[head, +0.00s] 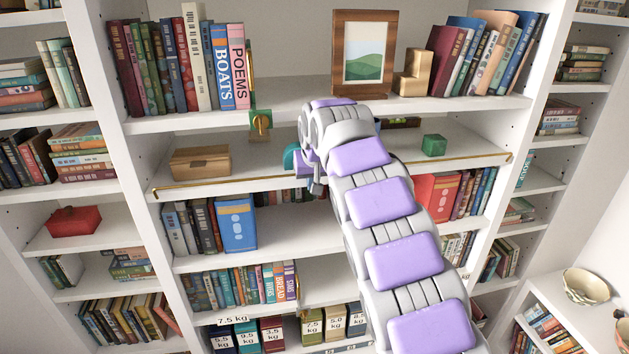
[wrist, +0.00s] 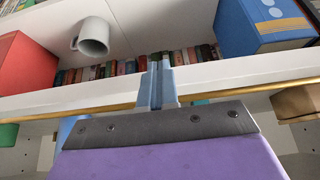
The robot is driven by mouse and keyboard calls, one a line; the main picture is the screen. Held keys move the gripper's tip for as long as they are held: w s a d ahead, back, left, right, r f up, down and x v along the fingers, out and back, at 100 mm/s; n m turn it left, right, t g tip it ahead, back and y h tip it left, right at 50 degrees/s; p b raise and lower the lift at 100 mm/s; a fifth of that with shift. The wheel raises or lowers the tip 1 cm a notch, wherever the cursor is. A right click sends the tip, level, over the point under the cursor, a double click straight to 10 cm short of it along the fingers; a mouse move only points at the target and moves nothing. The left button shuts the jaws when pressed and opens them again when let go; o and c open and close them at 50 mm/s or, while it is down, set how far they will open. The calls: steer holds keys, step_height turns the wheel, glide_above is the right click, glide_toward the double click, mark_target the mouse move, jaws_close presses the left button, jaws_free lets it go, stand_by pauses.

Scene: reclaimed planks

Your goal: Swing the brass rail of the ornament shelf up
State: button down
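The brass rail (head: 235,182) runs along the front edge of the ornament shelf (head: 350,165), low against the board. In the wrist view the rail (wrist: 265,89) crosses behind my gripper (wrist: 155,62), whose narrow fingers are close together at the shelf front. I see nothing between the fingers. In the head view my gripper (head: 316,187) is at the rail's middle, partly hidden by my arm, which also covers part of the rail. Whether the fingers touch the rail is not clear.
The ornament shelf holds a wooden box (head: 200,162), a green cube (head: 434,145) and a teal object (head: 291,158). The shelf below holds a blue book (head: 236,222), a red book (head: 440,193) and a white mug (wrist: 91,37). Books and a framed picture (head: 364,52) stand above.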

steer(key=s+b, duration=0.2)
steer(key=s+d+b, duration=0.1)
steer(key=s+b, duration=0.1)
steer(key=shift+s, duration=0.35)
stand_by(0.4)
steer(key=shift+d, duration=0.1)
